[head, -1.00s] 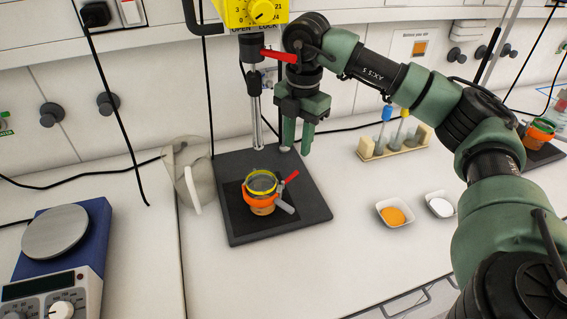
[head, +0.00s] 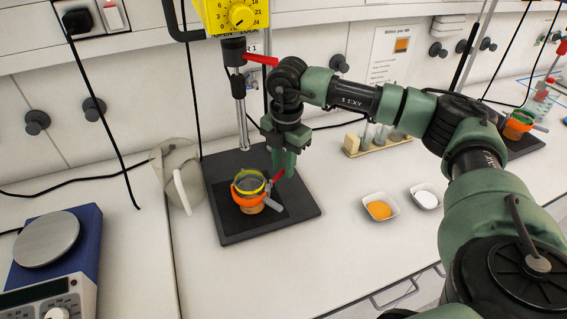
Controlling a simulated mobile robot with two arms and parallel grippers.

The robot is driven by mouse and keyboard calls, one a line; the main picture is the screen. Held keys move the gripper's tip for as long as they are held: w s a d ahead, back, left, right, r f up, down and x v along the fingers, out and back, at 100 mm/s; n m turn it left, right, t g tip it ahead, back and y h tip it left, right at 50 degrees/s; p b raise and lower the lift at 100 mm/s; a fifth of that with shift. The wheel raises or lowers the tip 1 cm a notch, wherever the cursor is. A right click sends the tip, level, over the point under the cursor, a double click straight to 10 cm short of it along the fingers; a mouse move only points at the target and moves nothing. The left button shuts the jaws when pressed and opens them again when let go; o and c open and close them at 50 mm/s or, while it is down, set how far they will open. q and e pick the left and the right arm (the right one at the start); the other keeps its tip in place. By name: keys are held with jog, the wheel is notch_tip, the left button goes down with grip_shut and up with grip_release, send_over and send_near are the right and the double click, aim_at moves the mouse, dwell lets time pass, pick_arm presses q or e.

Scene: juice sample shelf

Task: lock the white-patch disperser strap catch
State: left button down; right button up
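The near disperser has a yellow head (head: 238,14) and a dark base plate (head: 232,228). A jar (head: 250,208) with a yellow rim stands on the plate, with an orange strap (head: 243,199) around it. The strap's catch has a red lever (head: 275,179), tilted up to the right, and a grey piece (head: 273,205). I cannot make out a white patch. My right gripper (head: 283,172) points down just above the red lever; its fingertips overlap the lever's upper end in the picture, and contact and finger gap are unclear. My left gripper is out of view.
A red handle (head: 261,59) sticks out on the disperser's shaft. A clear shield (head: 175,175) stands left of the plate, and a blue hotplate (head: 82,228) further left. Two white dishes (head: 380,206) (head: 427,196) and a tube rack (head: 380,144) lie right. A second orange strap (head: 518,122) shows far right.

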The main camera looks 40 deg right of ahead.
grip_shut()
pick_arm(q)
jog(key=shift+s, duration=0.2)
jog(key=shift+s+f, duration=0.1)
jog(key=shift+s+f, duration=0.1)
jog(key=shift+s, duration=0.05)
pick_arm(e)
jog(key=shift+w+n, duration=0.15)
jog(key=shift+n, duration=0.15)
jog(key=n, duration=0.1)
jog(key=w+n+b, duration=0.1)
jog(key=shift+a+n, duration=0.25)
jog(key=shift+n, duration=0.05)
jog(key=n, duration=0.1)
jog(key=w+a+n+b, duration=0.1)
jog(key=n, duration=0.1)
jog(key=shift+w+n, duration=0.1)
jog(key=shift+n, duration=0.2)
pick_arm(q)
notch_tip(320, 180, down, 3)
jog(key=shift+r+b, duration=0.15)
jog(key=shift+b, duration=0.35)
pick_arm(e)
jog(key=n, duration=0.1)
jog(key=a+n, duration=0.1)
jog(key=n, duration=0.1)
jog(key=w+a+n, duration=0.1)
jog(key=n, duration=0.1)
jog(key=shift+r, duration=0.1)
